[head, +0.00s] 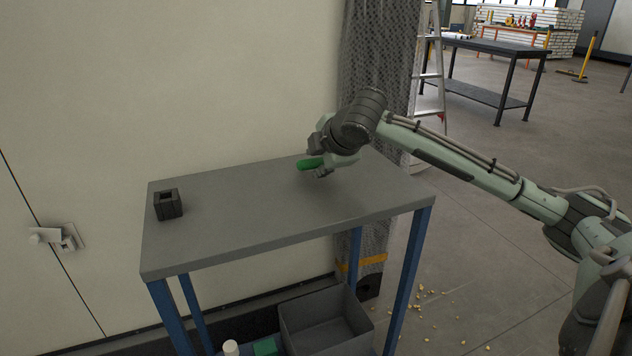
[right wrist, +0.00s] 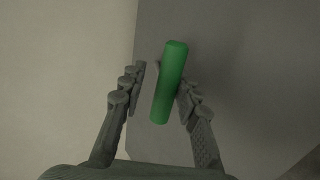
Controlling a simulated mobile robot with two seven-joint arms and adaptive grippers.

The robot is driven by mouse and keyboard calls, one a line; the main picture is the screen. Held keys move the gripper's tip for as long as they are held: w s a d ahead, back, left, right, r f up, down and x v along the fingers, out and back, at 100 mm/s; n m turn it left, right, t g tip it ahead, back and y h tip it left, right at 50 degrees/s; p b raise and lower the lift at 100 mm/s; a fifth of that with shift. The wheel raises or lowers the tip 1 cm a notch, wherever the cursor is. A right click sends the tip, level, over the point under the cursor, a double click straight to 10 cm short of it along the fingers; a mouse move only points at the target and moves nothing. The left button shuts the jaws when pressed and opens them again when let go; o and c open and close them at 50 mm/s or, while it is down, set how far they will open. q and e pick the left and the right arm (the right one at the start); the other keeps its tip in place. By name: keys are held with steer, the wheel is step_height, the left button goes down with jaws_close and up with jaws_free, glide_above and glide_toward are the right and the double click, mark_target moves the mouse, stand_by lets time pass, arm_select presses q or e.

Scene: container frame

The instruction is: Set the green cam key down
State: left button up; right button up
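The green cam key (head: 311,163), a plain green cylinder, is at my right gripper (head: 321,168) near the back right of the grey table top (head: 260,205). In the right wrist view the key (right wrist: 168,85) lies slightly tilted between the fingers of my right gripper (right wrist: 160,85). A gap shows between the key and the left finger; the key overlaps the right finger. The fingers look open around it. I cannot tell whether the key touches the table. My left gripper is not in view.
A dark square block with a hole (head: 168,204) stands at the table's left end. A grey bin (head: 322,322) sits on the lower shelf. A mesh-covered column (head: 378,60) and a ladder (head: 431,75) stand behind. The table's middle and front are clear.

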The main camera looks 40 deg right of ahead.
steer(key=p+v, duration=0.2)
steer(key=v, duration=0.5)
steer(key=shift+s+r+p, duration=0.3)
steer(key=shift+p, duration=0.05)
step_height(320, 180, up, 8)
steer(key=s, duration=0.2)
steer(key=shift+a, duration=0.35)
steer(key=shift+s+f, duration=0.1)
steer(key=shift+s, duration=0.05)
